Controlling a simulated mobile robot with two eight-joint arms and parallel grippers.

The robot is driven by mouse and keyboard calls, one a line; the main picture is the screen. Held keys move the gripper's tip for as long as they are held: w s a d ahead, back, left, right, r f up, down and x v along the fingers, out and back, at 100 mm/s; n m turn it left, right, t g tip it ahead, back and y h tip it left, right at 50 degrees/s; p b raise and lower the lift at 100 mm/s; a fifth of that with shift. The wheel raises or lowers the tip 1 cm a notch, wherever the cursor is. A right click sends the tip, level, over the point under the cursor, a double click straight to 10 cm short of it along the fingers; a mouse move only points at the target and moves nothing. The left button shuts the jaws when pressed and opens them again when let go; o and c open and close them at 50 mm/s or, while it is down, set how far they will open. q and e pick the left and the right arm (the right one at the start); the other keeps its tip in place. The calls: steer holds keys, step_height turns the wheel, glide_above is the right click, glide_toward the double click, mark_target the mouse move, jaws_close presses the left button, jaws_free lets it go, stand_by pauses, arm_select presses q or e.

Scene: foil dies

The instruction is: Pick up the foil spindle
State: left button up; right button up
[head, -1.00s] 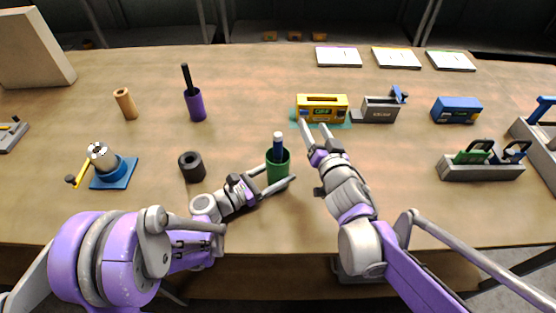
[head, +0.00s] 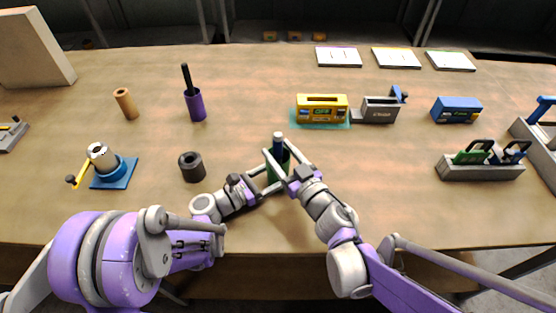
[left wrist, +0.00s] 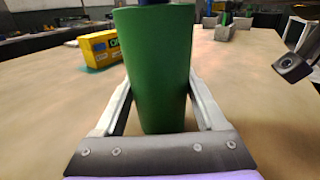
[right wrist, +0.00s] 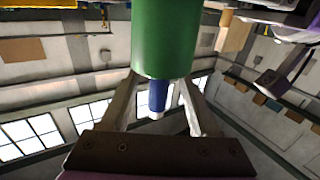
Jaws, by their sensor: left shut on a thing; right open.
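A green cylinder (head: 284,158) stands upright near the front middle of the table, with a blue rod (head: 278,141) sticking up out of its top. My left gripper (head: 275,175) is shut on the green cylinder, which fills the space between its fingers in the left wrist view (left wrist: 157,70). My right gripper (head: 277,147) is open, with its fingers on either side of the blue rod just above the cylinder. In the upside-down right wrist view, the rod (right wrist: 158,95) shows between the fingers. The rod's lower part is hidden inside the cylinder.
A dark hollow cylinder (head: 191,167) stands left of my left gripper. A purple holder (head: 195,106) with a black rod is behind it. A yellow box (head: 322,108) and a grey clasp block (head: 379,112) stand behind my right gripper.

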steer(key=x, duration=0.4)
steer(key=shift+w, duration=0.2)
jaws_close()
stand_by(1.2)
